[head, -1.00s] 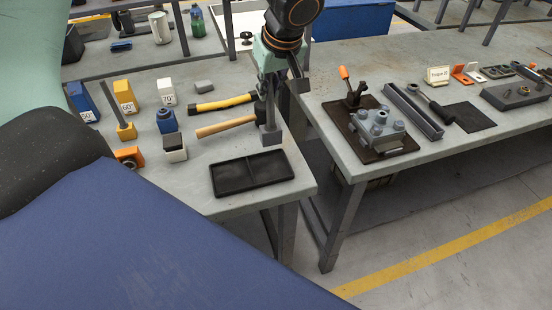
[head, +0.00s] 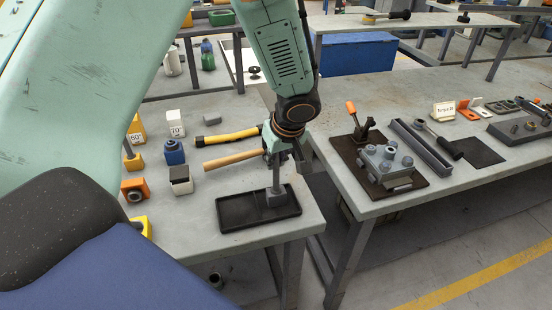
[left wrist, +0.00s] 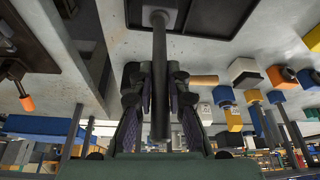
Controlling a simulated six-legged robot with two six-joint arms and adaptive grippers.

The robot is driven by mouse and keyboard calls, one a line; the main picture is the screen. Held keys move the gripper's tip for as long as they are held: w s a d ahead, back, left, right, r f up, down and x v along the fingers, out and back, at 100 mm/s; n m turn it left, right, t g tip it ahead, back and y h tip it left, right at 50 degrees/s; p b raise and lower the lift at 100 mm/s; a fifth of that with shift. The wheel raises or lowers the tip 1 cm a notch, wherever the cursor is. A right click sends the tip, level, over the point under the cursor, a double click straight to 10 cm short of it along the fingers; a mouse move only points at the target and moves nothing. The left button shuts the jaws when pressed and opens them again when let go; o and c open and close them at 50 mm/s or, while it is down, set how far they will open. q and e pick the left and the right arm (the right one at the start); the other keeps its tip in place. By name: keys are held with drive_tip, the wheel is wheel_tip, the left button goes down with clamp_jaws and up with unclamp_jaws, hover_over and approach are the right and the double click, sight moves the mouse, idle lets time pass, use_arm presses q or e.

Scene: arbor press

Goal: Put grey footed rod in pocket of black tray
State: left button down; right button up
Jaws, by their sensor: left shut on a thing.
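The grey footed rod (head: 276,178) stands upright, its block-shaped foot (head: 276,197) at the bottom. My left gripper (head: 274,152) is shut on the upper part of the rod. The black tray (head: 236,224) lies near the table's front right corner, with a divider between two pockets. The foot appears within the right pocket in the head view; I cannot tell whether it touches the floor. In the left wrist view the rod (left wrist: 160,75) runs between the fingers (left wrist: 160,115) toward the tray (left wrist: 225,28). My right gripper is not in view.
A wooden-handled hammer (head: 232,161) and a yellow-handled tool (head: 230,136) lie behind the tray. A black-and-white box (head: 181,180) and an orange block (head: 135,190) stand left. A gap separates the second table (head: 380,205) on the right.

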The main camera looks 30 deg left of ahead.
use_arm(q)
drive_tip(key=shift+s+d+r, duration=0.1)
drive_tip(key=shift+d+r, duration=0.05)
drive_tip(key=shift+d, duration=0.05)
drive_tip(key=shift+d+b, duration=0.1)
drive_tip(key=shift+b, duration=0.2)
drive_tip(key=c, duration=1.4)
unclamp_jaws()
drive_tip(key=shift+a+f, duration=0.2)
drive_tip(key=shift+f, duration=0.05)
drive_tip(key=shift+o, duration=0.4)
drive_tip(key=shift+s+d+r, duration=0.1)
drive_tip(key=shift+d, duration=0.05)
drive_tip(key=shift+r+p, duration=0.25)
drive_tip(key=shift+p, duration=0.2)
drive_tip(key=v, duration=1.1)
drive_tip(key=shift+r+p, duration=0.3)
drive_tip(key=shift+p, duration=0.15)
